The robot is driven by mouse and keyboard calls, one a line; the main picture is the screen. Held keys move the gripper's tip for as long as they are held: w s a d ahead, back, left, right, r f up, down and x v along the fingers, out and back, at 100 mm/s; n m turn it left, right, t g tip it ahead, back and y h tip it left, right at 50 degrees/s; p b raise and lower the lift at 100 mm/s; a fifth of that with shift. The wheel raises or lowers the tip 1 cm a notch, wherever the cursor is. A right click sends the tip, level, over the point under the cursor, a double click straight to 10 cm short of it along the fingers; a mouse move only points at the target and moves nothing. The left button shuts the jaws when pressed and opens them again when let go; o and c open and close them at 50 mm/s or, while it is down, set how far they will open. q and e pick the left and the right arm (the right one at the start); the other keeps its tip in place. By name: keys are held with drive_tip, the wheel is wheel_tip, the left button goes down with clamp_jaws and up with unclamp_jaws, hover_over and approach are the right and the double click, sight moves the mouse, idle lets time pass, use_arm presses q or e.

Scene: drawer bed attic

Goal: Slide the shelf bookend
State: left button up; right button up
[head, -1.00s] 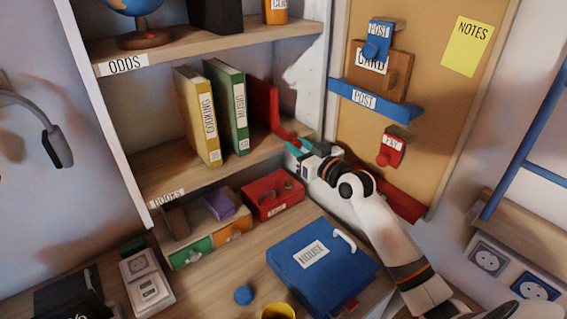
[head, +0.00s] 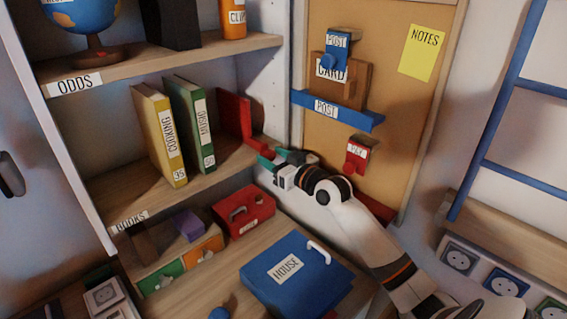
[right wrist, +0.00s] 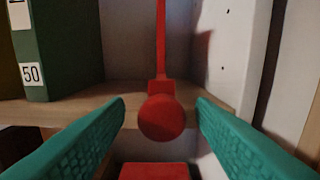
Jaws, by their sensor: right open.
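The red bookend (head: 234,120) stands upright on the books shelf (head: 200,182), to the right of the books, with its foot reaching the shelf's front edge. In the right wrist view its upright (right wrist: 161,40) is seen edge-on, with a round red knob (right wrist: 162,118) facing me. The yellow cooking book (head: 158,135) and green music book (head: 190,122) stand left of it, with a gap between. My right gripper (head: 268,157) is at the shelf's front edge. Its teal fingers (right wrist: 160,120) are open, one each side of the knob, not touching it. My left gripper is not in view.
The white shelf side wall (head: 260,95) is close on the right of the bookend. Below are a red box (head: 244,210), small drawers (head: 180,265) and the blue house box (head: 296,275). A blue post ledge (head: 338,111) and a red pay holder (head: 358,155) are on the corkboard.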

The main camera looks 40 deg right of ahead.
drive_tip(key=s+d+b, duration=0.1)
drive_tip(key=s+b, duration=0.1)
drive_tip(key=s, duration=0.9)
drive_tip(key=shift+s+d, duration=0.3)
drive_tip(key=shift+d, duration=0.05)
